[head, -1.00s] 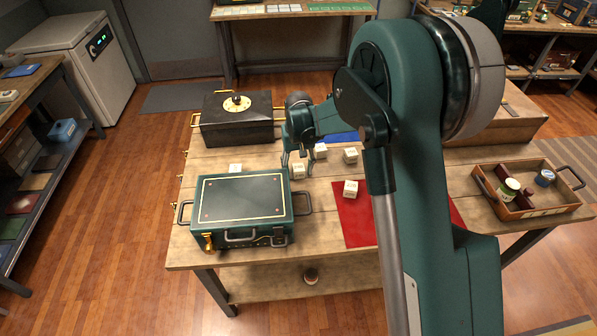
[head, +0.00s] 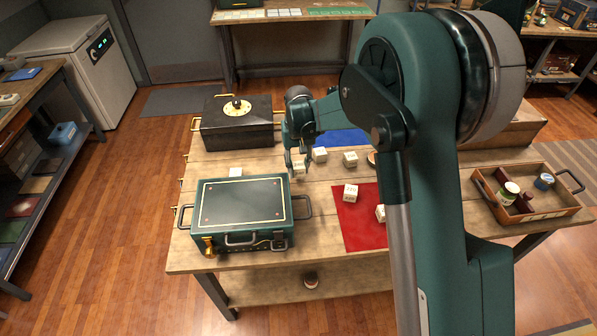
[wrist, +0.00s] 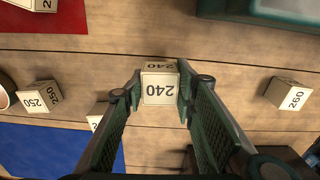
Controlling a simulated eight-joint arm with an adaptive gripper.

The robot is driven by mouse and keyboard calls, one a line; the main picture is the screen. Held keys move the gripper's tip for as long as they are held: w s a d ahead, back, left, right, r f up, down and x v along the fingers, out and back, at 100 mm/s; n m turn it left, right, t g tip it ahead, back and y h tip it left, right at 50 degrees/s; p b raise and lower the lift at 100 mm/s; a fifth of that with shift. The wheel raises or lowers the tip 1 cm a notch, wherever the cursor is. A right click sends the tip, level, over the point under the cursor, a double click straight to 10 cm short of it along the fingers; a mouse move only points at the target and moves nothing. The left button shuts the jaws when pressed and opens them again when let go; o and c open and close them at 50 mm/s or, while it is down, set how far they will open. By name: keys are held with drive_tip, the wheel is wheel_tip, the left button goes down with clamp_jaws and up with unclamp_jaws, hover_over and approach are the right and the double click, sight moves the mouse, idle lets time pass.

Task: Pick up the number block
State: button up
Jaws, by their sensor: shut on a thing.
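The number block marked 240 (wrist: 159,88) is cream-white with dark digits. It sits between my fingertips in the wrist view, and both fingers touch its sides. My gripper (wrist: 157,94) is shut on it. In the head view my gripper (head: 298,163) points down over the wooden table, with the block (head: 299,168) at its tips. I cannot tell whether the block is clear of the table. Other number blocks are near: 250 (wrist: 35,98) to the left in the wrist view, 260 (wrist: 289,93) to the right, and a partly hidden one (wrist: 97,117) by the left finger.
A green case (head: 243,203) stands front left and a black box with a dial (head: 237,125) behind it. Blocks lie on the red mat (head: 362,232). A blue mat (head: 343,138) lies at the back. A wooden tray (head: 530,212) with cans stands at right.

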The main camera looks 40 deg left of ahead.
sight(299, 164)
wheel_tip(299, 164, up, 6)
drive_tip(key=shift+r+p, duration=0.25)
drive_tip(key=shift+p, duration=0.1)
idle(0.8)
drive_tip(key=w+d, duration=0.8)
drive_tip(key=d, duration=0.6)
drive_tip(key=w+d, duration=0.9)
drive_tip(key=d, duration=0.4)
drive_tip(key=w+d, duration=0.9)
drive_tip(key=d, duration=0.5)
drive_tip(key=shift+d+m, duration=0.3)
drive_tip(key=shift+d, duration=0.05)
drive_tip(key=shift+w, duration=0.1)
drive_tip(key=shift+f+b, duration=0.5)
drive_tip(key=shift+f, duration=2.5)
drive_tip(key=shift+f, duration=1.9)
